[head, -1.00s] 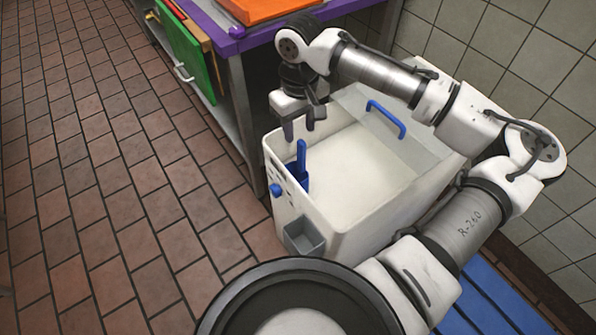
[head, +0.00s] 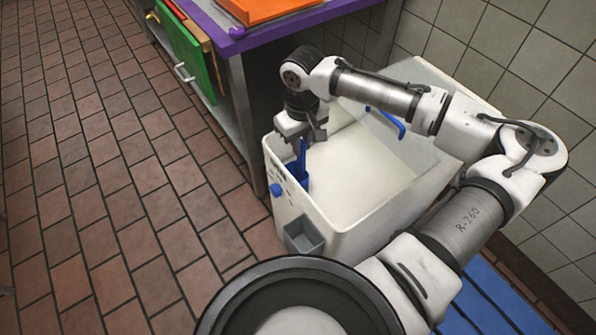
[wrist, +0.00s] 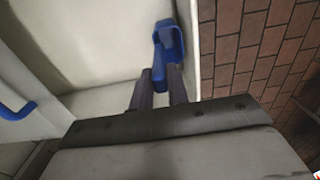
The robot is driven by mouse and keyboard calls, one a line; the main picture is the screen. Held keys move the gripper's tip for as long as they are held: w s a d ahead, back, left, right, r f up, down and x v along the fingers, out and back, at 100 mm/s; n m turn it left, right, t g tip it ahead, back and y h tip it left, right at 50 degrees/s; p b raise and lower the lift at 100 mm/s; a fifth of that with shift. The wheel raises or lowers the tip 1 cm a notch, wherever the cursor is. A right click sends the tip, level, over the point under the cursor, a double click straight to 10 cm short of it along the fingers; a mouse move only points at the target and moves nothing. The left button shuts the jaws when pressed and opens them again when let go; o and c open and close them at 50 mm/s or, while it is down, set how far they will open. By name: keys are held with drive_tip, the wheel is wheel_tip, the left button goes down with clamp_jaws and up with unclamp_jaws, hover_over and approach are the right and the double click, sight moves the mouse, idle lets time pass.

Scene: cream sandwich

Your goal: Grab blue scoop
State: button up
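The blue scoop (head: 299,173) stands with its handle up inside the near-left corner of the white bin (head: 352,207). My gripper (head: 302,140) is low over that corner, pointing down, with its fingers at the upper part of the handle. In the wrist view, the scoop (wrist: 169,42) lies just beyond my two dark fingertips (wrist: 161,72), close to the bin wall. I cannot tell whether either finger touches the handle.
A blue handle (head: 388,119) sits on the bin's clear lid. A small grey box (head: 303,237) and a blue knob (head: 276,190) are on the bin's front. A purple-edged table (head: 237,42) with an orange tray stands behind. Tiled floor on the left is free.

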clamp_jaws()
drive_tip(key=shift+r, duration=0.15)
